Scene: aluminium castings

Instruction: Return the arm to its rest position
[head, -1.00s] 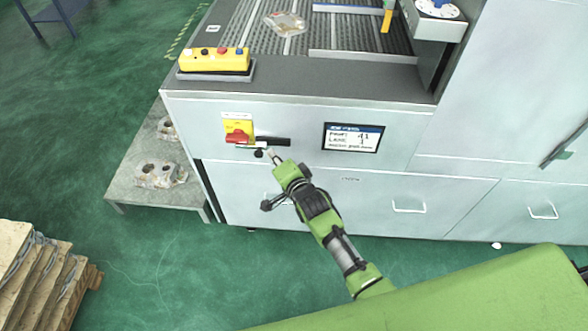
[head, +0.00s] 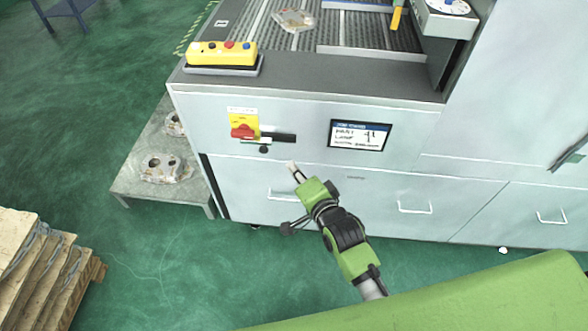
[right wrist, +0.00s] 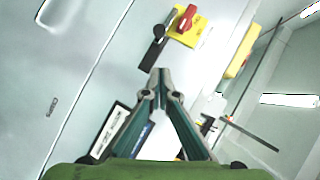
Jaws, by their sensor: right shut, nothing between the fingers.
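My right gripper (head: 293,168) is shut and empty, in front of the grey machine's front panel in the head view. Its arm is green and black and reaches up from the lower right. The right wrist view shows its two fingers (right wrist: 158,88) together with nothing between them. The tips are below and right of the red rotary switch on its yellow plate (head: 243,124), apart from it. The switch also shows in the right wrist view (right wrist: 187,20). My left gripper is not in view.
A low metal bench (head: 140,190) with castings (head: 160,167) stands left. Stacked boards (head: 30,270) lie lower left. Green floor between is clear.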

